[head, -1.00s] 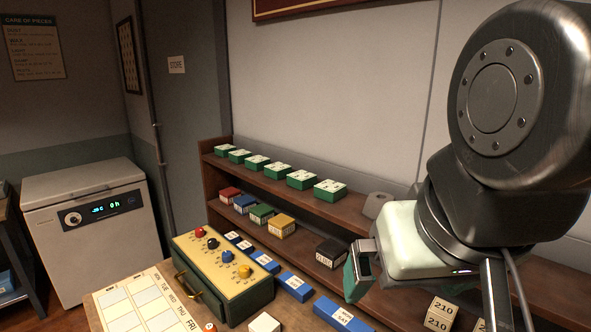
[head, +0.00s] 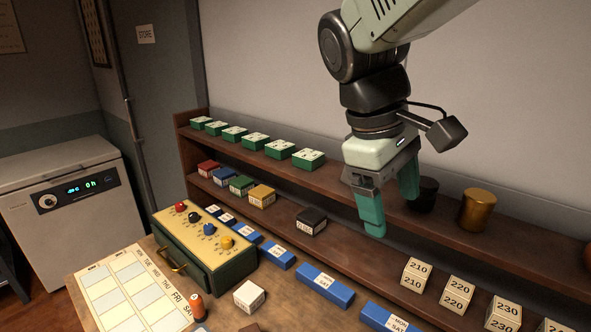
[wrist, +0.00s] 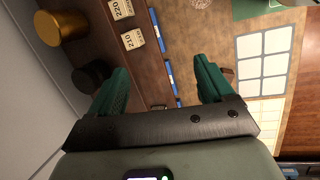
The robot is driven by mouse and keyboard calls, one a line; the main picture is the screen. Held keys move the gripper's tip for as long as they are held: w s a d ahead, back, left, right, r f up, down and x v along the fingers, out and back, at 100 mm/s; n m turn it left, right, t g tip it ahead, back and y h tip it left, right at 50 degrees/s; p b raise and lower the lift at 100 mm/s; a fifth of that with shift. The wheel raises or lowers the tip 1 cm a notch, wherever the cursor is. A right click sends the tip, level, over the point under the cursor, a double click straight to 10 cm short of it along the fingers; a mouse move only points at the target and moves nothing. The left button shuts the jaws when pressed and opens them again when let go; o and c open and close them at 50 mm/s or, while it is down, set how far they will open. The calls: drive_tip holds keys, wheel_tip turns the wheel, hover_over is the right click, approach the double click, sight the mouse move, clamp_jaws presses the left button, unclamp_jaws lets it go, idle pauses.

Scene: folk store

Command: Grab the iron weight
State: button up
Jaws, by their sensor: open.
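A dark, near-black cylinder (head: 427,194), which looks like the iron weight, stands on the upper shelf in the head view, partly hidden behind my gripper's right finger. It also shows in the wrist view (wrist: 88,77), just outside the left finger. A brass-coloured cylinder (head: 477,210) stands to its right. My gripper (head: 392,212) points down with its green fingers spread, in front of the dark cylinder. Nothing is between the fingers (wrist: 163,75).
Green boxes (head: 255,141) line the upper shelf (head: 335,169) to the left. Numbered blocks (head: 457,293) and coloured boxes stand on the lower shelf. A green box with coloured knobs (head: 230,270) and blue blocks (head: 325,286) sit below. The wall is close behind the shelves.

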drive_tip(key=w+d+f+n+g+h, duration=0.1)
drive_tip(key=w+f+n+g+h, duration=0.15)
drive_tip(key=w+n+h, duration=0.4)
drive_tip(key=h, duration=0.3)
approach(422, 194)
drive_tip(key=w, duration=0.1)
drive_tip(key=w+a+f+n+g, duration=0.1)
drive_tip(key=shift+w, duration=0.4)
drive_tip(key=x, duration=1)
drive_tip(key=shift+d+f, duration=0.1)
drive_tip(key=shift+d, duration=0.25)
clamp_jaws()
